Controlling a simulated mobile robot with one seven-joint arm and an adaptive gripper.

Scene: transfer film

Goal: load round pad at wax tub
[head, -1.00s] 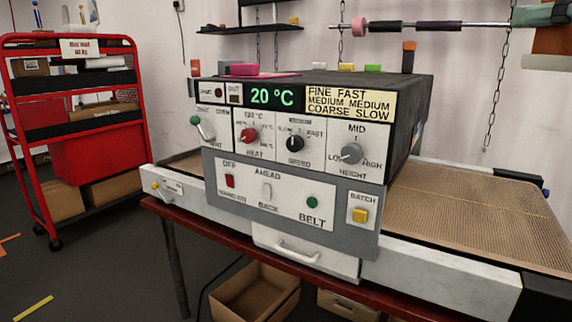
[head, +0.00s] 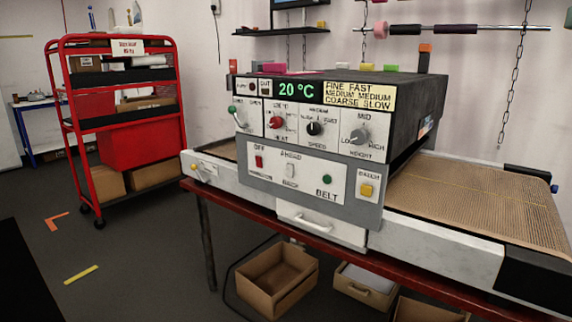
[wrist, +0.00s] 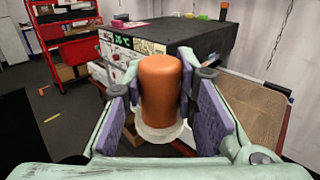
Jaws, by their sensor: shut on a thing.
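My gripper (wrist: 165,100) shows in the wrist view, its purple-lined fingers closed on either side of an orange cylinder. The cylinder stands upright between the fingers and widens into a whitish round pad (wrist: 158,134) at its lower end. The pad's underside is hidden. My gripper is not in the head view. I cannot make out a wax tub in either view.
A conveyor machine (head: 310,145) reading 20 °C stands on a red-edged table, with a mesh belt (head: 485,205) at right. A red trolley (head: 125,115) stands at left. Open cardboard boxes (head: 277,280) lie under the table.

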